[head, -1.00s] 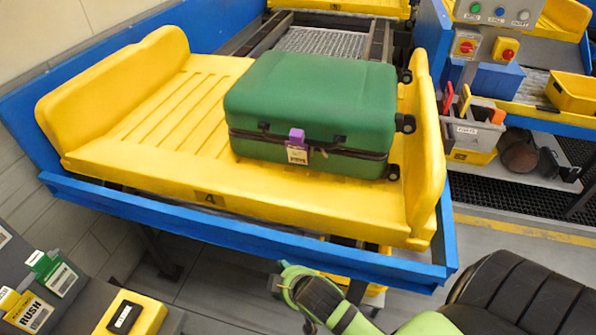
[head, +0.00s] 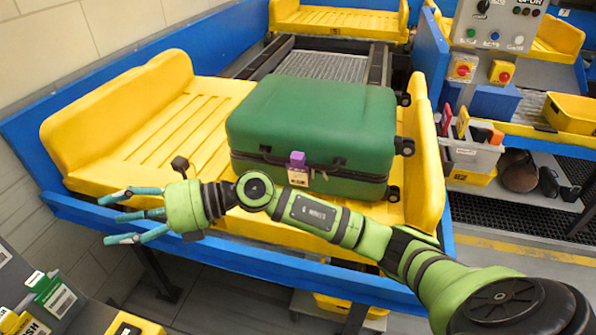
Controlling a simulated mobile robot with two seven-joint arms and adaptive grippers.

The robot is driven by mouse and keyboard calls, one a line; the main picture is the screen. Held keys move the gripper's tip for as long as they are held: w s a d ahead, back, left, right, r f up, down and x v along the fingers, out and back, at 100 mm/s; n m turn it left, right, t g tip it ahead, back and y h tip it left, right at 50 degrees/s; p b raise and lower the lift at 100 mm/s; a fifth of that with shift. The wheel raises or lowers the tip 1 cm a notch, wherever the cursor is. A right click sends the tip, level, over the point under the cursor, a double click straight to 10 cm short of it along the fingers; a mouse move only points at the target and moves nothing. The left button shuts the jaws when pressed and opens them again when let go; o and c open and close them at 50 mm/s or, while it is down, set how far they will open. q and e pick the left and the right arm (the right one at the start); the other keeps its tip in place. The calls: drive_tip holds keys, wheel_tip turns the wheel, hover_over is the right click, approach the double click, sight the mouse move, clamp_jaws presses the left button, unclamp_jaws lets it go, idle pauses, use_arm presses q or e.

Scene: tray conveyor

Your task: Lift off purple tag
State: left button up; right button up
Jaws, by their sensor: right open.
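The purple tag (head: 297,160) hangs on the front of a green suitcase (head: 315,115), by its zip seam, with a pale label (head: 298,177) under it. The suitcase lies flat on the right part of the yellow tray (head: 150,120). My right gripper (head: 112,219) is open and empty, its teal fingers spread and pointing left. It appears over the tray's front left edge, well left of the tag and apart from it. My right forearm crosses in front of the tray, just below the suitcase. My left gripper is not in view.
The blue conveyor rim (head: 90,220) runs along the tray's front. A control panel (head: 495,35) and a grey bin (head: 470,155) stand at the right. Dark holders with tags (head: 52,295) sit at the bottom left. The tray's left half is bare.

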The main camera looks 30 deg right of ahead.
wheel_tip(320, 180, down, 4)
drive_tip(key=w+d+n+g+h, duration=0.1)
drive_tip(key=d+n+g+h, duration=0.1)
drive_tip(key=d+n+h, duration=0.15)
drive_tip(key=r+g+h, duration=0.2)
drive_tip(key=h, duration=1.4)
hover_over(297, 157)
drive_tip(key=a, duration=0.1)
drive_tip(key=shift+s+a+f+m, duration=0.1)
drive_tip(key=shift+s+f+m, duration=0.15)
drive_tip(key=shift+s, duration=0.2)
drive_tip(key=shift+d+f+p, duration=0.25)
drive_tip(key=shift+f+p, duration=0.05)
drive_tip(key=shift+p, duration=0.05)
drive_tip(key=p+x, duration=0.2)
drive_tip(key=x, duration=0.3)
drive_tip(key=shift+w+f, duration=0.15)
drive_tip(key=shift+f, duration=0.05)
drive_tip(key=shift+w+f, duration=0.1)
drive_tip(key=shift+f, duration=0.25)
drive_tip(key=c, duration=1)
